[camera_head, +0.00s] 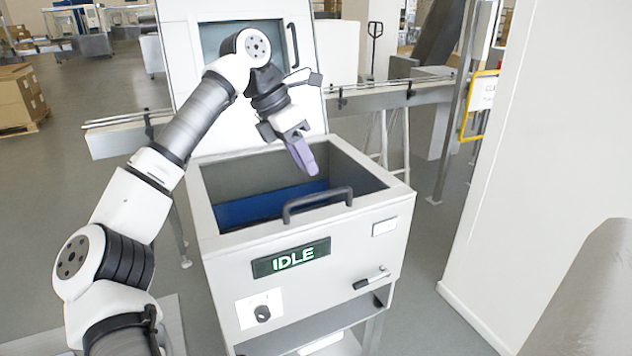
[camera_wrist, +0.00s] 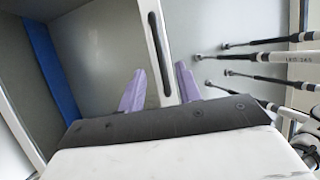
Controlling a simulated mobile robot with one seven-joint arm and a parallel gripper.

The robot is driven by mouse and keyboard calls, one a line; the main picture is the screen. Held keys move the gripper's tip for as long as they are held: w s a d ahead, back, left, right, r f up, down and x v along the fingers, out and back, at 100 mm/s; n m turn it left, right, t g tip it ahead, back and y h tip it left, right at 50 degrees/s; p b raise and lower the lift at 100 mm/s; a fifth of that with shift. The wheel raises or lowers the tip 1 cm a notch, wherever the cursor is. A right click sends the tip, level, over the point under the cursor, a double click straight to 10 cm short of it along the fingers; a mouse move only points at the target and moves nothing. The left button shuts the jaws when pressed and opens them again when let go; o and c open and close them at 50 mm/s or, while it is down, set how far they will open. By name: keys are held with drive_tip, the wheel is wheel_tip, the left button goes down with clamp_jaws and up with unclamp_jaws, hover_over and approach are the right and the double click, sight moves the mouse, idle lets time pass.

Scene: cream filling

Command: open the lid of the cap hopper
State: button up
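The cap hopper (camera_head: 230,246) is a pale grey box with an open top and a blue patch inside. A white panel with a window, which looks like its lid (camera_head: 180,62), stands raised at the back, with a dark handle (camera_head: 293,46) near its right edge. Another dark handle (camera_head: 318,200) is on the hopper's front rim. My gripper (camera_head: 312,172) points down over the opening, behind and above the front handle. In the wrist view its purple fingers (camera_wrist: 160,90) are apart, with nothing gripped. A pale strip with a dark slot-like handle (camera_wrist: 160,55) shows between and beyond them.
The front panel has a green IDLE display (camera_head: 291,258), a knob (camera_head: 262,313) and a small lever (camera_head: 371,279). A conveyor (camera_head: 390,97) runs behind the hopper. A white wall (camera_head: 540,160) stands at right. Several dark-tipped rods (camera_wrist: 262,57) show right in the wrist view.

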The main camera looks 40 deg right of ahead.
sight(322, 193)
drive_tip(key=p+x, duration=0.1)
drive_tip(key=x, duration=0.5)
drive_tip(key=shift+d+f, duration=0.1)
drive_tip(key=shift+f, duration=0.05)
clamp_jaws()
